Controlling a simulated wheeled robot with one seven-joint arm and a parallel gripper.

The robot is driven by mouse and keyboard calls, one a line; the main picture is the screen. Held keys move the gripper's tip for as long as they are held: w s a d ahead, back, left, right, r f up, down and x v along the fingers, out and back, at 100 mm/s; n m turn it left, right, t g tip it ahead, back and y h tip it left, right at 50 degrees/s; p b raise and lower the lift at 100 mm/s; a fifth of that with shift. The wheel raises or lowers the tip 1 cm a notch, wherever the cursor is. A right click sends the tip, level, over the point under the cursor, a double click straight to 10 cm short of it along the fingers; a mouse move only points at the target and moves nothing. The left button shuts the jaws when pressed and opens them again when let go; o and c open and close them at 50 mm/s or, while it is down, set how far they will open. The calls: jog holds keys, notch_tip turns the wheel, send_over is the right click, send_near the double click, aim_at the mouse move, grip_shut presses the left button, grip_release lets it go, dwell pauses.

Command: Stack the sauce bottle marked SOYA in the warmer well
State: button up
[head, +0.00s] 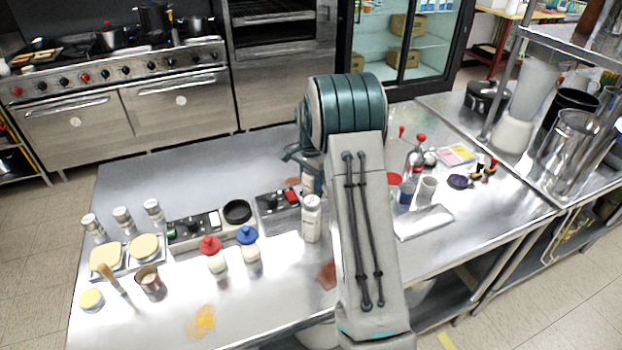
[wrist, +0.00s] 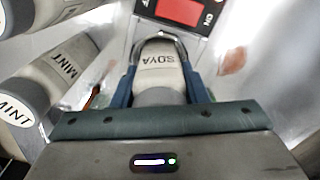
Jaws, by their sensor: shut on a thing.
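In the wrist view my gripper (wrist: 160,78) is shut on the pale sauce bottle marked SOYA (wrist: 158,60), with one blue finger on each side. A shiny curved edge shows around the bottle's far end; I cannot tell whether it is a well's rim. A dark warmer unit with a red switch (head: 278,201) stands just left of and below my gripper. Another unit, with a round black well (head: 237,212), is farther left.
A white bottle (head: 311,220) stands below my gripper. Red-capped (head: 215,258) and blue-capped (head: 249,252) bottles stand left.

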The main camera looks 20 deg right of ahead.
jog(key=shift+f+b, duration=0.3)
jog(key=o, duration=1.1)
jog(key=shift+o, duration=0.2)
